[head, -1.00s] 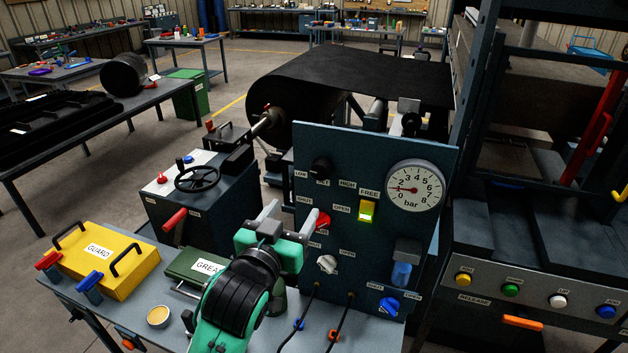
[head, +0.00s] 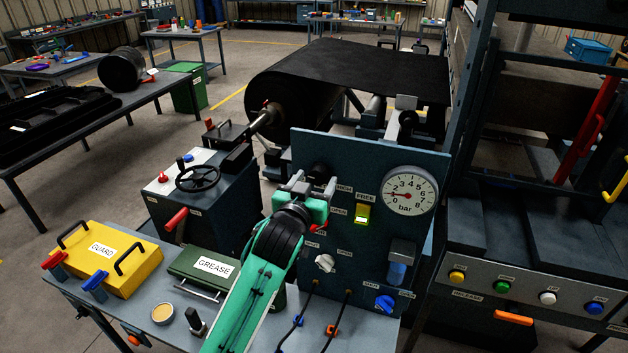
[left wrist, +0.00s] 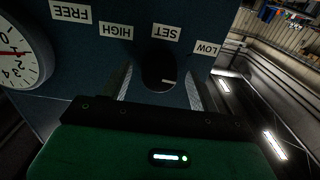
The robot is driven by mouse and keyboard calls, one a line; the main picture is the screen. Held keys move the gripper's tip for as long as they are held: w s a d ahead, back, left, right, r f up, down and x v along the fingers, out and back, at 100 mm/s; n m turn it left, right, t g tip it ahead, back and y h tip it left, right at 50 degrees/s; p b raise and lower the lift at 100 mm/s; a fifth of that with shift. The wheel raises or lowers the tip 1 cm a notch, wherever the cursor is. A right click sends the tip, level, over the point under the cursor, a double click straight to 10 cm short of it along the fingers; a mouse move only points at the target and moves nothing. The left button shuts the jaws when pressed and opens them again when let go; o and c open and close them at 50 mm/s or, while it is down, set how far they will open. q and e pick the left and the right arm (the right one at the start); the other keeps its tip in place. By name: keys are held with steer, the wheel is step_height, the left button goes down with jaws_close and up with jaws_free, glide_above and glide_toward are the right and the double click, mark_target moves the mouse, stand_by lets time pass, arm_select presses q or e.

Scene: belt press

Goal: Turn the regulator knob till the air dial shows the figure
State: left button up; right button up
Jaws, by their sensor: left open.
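In the head view the knob (head: 320,168) is mostly hidden behind my left gripper (head: 315,184). My left gripper is open, and in the left wrist view its fingers (left wrist: 160,88) stand on either side of the knob; I cannot tell whether they touch it. The air dial (head: 409,190) is white, marked in bar, with its red needle pointing left near 1. Part of the dial shows in the left wrist view (left wrist: 20,55).
A yellow GUARD box (head: 106,258) and a green GREASE box (head: 203,267) sit on the bench at left.

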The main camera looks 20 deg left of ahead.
arm_select(q)
steer(key=c, duration=1)
steer(key=shift+o, duration=0.2)
steer(key=shift+r+m+p, duration=0.1)
steer(key=shift+m+p, duration=0.85)
steer(key=shift+m, duration=0.55)
steer(key=shift+m+p, duration=0.85)
steer(key=shift+m, duration=1.15)
